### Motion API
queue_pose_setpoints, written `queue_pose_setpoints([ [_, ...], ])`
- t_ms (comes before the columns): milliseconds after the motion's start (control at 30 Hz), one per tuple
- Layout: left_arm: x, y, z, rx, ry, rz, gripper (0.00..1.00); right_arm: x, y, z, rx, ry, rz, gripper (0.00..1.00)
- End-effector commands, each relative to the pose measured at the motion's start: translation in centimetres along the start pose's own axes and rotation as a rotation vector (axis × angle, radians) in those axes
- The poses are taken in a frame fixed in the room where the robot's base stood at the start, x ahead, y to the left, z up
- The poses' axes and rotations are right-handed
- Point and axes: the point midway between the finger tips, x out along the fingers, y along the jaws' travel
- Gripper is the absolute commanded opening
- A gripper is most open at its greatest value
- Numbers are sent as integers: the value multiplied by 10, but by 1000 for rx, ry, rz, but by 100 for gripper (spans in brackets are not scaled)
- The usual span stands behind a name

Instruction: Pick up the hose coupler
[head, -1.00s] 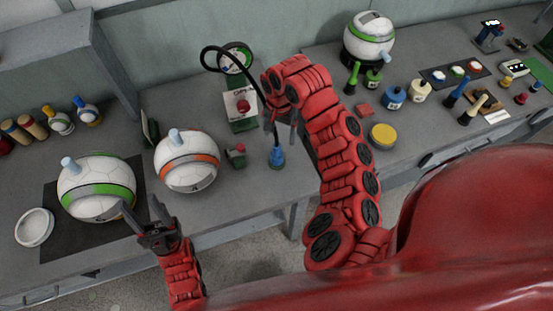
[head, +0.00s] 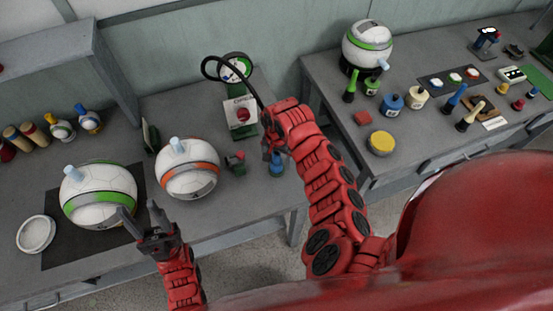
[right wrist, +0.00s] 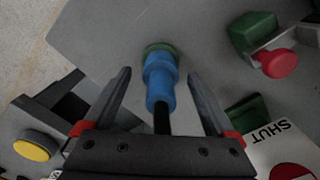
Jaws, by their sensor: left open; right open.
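The hose coupler (right wrist: 160,80) is blue and stands upright on a green base, with a black hose running from its end toward my gripper. In the head view the coupler (head: 276,160) is at the front edge of the left table, partly hidden by my right gripper. My right gripper (right wrist: 162,88) is open, with one finger on each side of the coupler and gaps visible on both sides. In the head view my right gripper (head: 274,150) is right at the coupler. My left gripper (head: 138,219) is open and empty in front of the green-striped ball (head: 99,185).
A small green valve with a red knob (right wrist: 279,63) stands close beside the coupler. The black hose (head: 240,66) loops up to a gauge (head: 236,70). An orange-striped ball (head: 187,180) sits left of the coupler. A gap separates the two tables.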

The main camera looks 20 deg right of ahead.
Motion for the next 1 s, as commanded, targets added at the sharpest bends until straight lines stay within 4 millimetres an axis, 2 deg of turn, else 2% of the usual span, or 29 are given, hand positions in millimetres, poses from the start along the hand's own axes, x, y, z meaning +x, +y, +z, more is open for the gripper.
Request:
queue_pose_setpoints([
  [200, 0, 0, 0, 0, 0, 0, 50, 1, 0, 0, -1, 0, 0, 90],
  [700, 0, 0, 0, 0, 0, 0, 50, 0, 0, 0, 0, 0, 0, 0],
  [1000, -1, 0, 0, 0, 0, 0, 50, -1, 0, 0, 0, 1, -1, 0],
])
